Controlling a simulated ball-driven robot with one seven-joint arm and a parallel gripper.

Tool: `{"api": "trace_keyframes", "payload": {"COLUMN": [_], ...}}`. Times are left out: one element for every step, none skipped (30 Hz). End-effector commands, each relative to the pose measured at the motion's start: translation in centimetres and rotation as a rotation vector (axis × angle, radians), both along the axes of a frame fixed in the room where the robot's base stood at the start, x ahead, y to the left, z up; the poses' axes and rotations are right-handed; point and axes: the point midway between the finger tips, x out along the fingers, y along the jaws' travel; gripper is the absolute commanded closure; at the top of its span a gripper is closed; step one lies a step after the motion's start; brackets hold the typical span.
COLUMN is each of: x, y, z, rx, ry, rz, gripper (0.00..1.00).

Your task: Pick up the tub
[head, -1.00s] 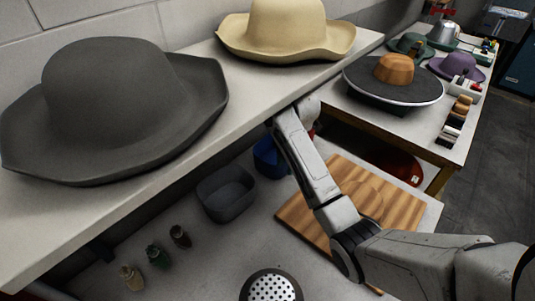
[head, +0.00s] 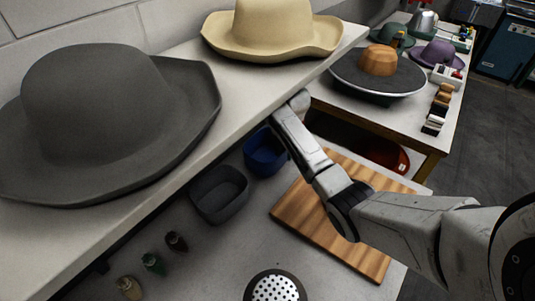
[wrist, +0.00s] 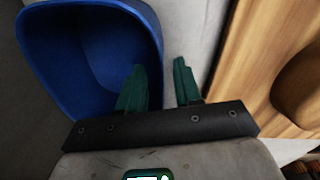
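A blue tub (head: 262,158) sits on the lower grey surface, under the edge of the shelf and beside my arm. It also fills the upper left of the wrist view (wrist: 45,60). My gripper (wrist: 160,80) has its two green fingers apart. The left finger overlaps the inside of the tub and the right finger is outside it, with the tub's right wall between them. I cannot tell whether either finger touches the wall. In the head view the shelf and arm hide my gripper. A dark grey tub (head: 219,194) stands just left of the blue one.
The shelf (head: 190,140) with a grey hat (head: 95,110) and a cream hat (head: 270,30) overhangs the tubs. A wooden board (head: 345,235) lies to the right. Several small bottles (head: 152,263) and a perforated disc (head: 274,287) are in front.

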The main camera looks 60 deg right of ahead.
Motion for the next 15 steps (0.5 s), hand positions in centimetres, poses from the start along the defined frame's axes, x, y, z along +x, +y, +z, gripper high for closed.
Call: {"api": "trace_keyframes", "payload": {"x": [-0.01, -0.01, 0.00, 0.00, 0.00, 0.00, 0.00, 0.00, 0.01, 0.01, 0.01, 0.01, 0.01, 0.01, 0.01], "y": [0.00, 0.00, 0.00, 0.00, 0.00, 0.01, 0.01, 0.01, 0.01, 0.01, 0.01, 0.01, 0.00, 0.00, 0.00], "z": [-0.14, -0.17, -0.18, -0.18, -0.17, -0.17, -0.16, -0.16, -0.16, -0.15, -0.15, -0.15, -0.14, -0.14, -0.14], "rx": [0.000, 0.000, 0.000, 0.000, 0.000, 0.000, 0.000, 0.000, 0.000, 0.000, 0.000, 0.000, 0.000, 0.000, 0.000], "ry": [0.001, 0.001, 0.000, 0.000, 0.000, 0.000, 0.000, 0.000, 0.000, 0.000, 0.000, 0.000, 0.000, 0.000, 0.000], "rz": [0.000, 0.000, 0.000, 0.000, 0.000, 0.000, 0.000, 0.000, 0.000, 0.000, 0.000, 0.000, 0.000, 0.000, 0.000], "gripper": [0.66, 0.66, 0.66, 0.66, 0.66, 0.66, 0.67, 0.70, 0.73, 0.76, 0.79, 0.83, 0.86, 0.89, 0.93]}}
